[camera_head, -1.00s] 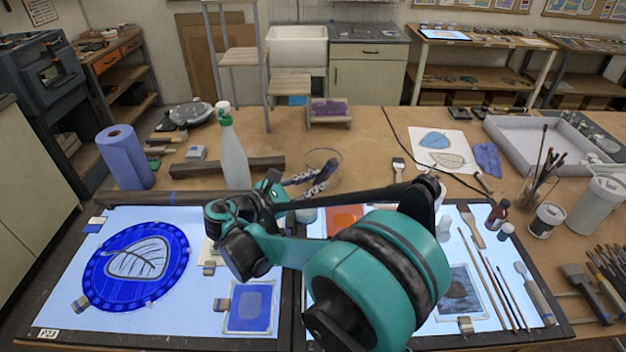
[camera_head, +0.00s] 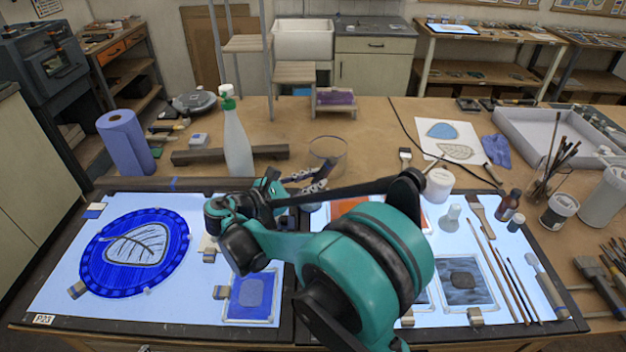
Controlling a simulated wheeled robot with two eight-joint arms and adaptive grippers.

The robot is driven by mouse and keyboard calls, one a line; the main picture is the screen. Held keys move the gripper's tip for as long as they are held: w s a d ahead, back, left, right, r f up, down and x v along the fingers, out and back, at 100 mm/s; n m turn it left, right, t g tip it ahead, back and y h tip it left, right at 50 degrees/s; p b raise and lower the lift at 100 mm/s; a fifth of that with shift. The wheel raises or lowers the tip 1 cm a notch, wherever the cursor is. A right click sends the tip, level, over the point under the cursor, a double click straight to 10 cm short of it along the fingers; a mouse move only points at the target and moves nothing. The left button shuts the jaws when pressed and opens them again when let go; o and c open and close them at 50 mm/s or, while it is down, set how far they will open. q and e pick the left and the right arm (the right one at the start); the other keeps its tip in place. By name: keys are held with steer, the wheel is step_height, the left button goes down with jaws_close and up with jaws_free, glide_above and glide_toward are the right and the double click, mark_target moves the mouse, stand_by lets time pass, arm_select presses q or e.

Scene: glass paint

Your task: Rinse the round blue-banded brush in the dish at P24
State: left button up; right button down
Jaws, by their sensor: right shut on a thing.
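My right gripper (camera_head: 318,181) is in the middle, above the back edge of the light panels, with its fingers angled up to the right. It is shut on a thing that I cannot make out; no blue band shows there. A clear round glass dish (camera_head: 328,153) stands on the table just behind the fingers, seemingly apart from them. I cannot read a P24 label at it. Several slim brushes (camera_head: 497,270) lie on the right light panel, their bands too small to tell. My left gripper is out of view.
A spray bottle (camera_head: 236,145) and a dark bar stand left of the dish. A blue paper roll (camera_head: 126,143) is farther left. A white jar (camera_head: 439,186), brown bottle (camera_head: 509,205) and brush jar (camera_head: 541,190) are at the right. The left panel holds a blue leaf disc (camera_head: 135,252).

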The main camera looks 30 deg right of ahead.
stand_by(0.4)
steer(key=shift+s+a, duration=0.1)
steer(key=shift+a, duration=0.15)
steer(key=shift+w+d, duration=0.3)
steer(key=shift+d, duration=0.3)
steer(key=shift+s+a, duration=0.35)
steer(key=shift+a, duration=0.3)
steer(key=shift+w+d, duration=0.35)
steer(key=shift+d, duration=0.3)
steer(key=shift+s+a, duration=0.35)
steer(key=shift+a, duration=0.3)
steer(key=shift+w+d, duration=0.2)
steer(key=shift+d, duration=0.15)
steer(key=shift+r, duration=0.1)
